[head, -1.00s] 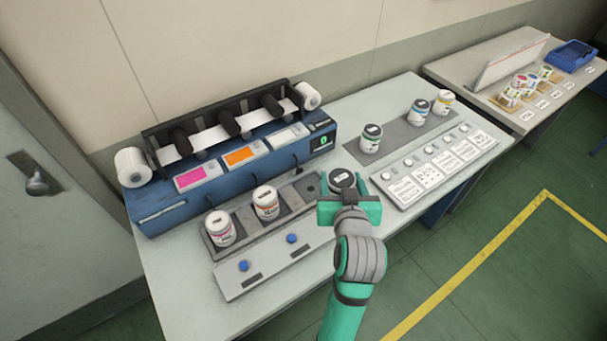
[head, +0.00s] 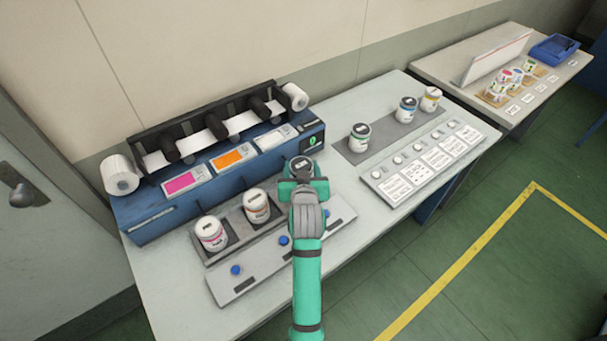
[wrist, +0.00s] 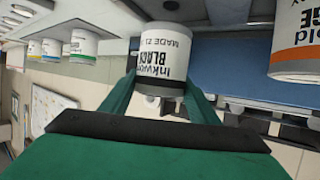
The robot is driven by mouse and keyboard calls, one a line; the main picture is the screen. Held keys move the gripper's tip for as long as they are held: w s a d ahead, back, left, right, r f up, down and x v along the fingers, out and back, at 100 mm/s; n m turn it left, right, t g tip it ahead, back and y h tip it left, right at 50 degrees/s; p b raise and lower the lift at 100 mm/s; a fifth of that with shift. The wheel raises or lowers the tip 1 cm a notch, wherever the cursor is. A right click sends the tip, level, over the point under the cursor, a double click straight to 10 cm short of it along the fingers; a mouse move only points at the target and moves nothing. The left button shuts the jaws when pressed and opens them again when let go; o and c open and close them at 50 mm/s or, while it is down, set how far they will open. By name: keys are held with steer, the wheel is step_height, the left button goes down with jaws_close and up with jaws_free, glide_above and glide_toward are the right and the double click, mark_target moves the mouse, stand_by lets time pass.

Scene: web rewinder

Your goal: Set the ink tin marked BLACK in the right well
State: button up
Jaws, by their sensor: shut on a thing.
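My gripper (head: 303,181) is shut on the ink tin marked BLACK (wrist: 163,62), a white tin with a dark band whose lettering shows upside down in the wrist view. In the head view the BLACK tin's dark lid (head: 302,165) shows just beyond my fingers, over or at the right end of the well tray (head: 235,222). The right well is hidden behind my gripper and the tin, so I cannot tell whether the tin is above it or in it. A magenta-banded tin (head: 211,234) stands in the left well and an orange-banded tin (head: 257,206) in the middle well.
The blue rewinder (head: 160,215) stands close behind the tray. A sloped panel with blue buttons (head: 262,262) lies in front. On a grey mat to the right stand a green-banded tin (head: 359,137), a blue-banded tin (head: 406,110) and a yellow-banded tin (head: 430,99). A label board (head: 425,163) lies before them.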

steer(key=shift+w+f, duration=0.25)
steer(key=shift+f, duration=1.55)
steer(key=shift+f, duration=0.15)
steer(key=o, duration=1.4)
steer(key=shift+s+r, duration=0.2)
steer(key=shift+s, duration=0.05)
steer(key=v, duration=1.1)
steer(key=shift+s+r, duration=0.1)
steer(key=shift+s, duration=0.2)
